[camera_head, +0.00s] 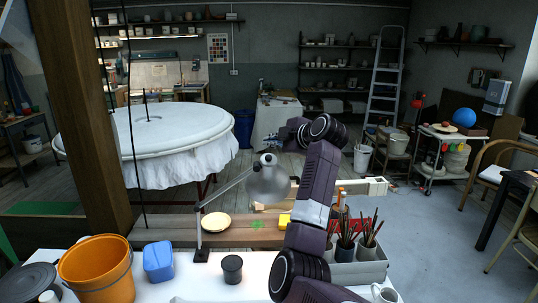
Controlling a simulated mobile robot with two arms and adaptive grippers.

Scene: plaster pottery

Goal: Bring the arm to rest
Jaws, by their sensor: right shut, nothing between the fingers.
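My right arm rises from the bottom centre of the head view, bent at the elbow and wrist, over the work table (190,288). Its right gripper (272,144) is small in the picture, at the end of the wrist and pointing left. It is shut and empty, held in the air above the grey desk lamp (267,184) as seen here, apart from the table things. My left arm and left gripper are not in view.
An orange bucket (92,272), a blue container (158,260) and a dark cup (232,268) stand front left. A grey tray (362,272) with brush pots stands right of my arm. A wooden post (95,130) rises at left. A large round white table (160,135) stands behind.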

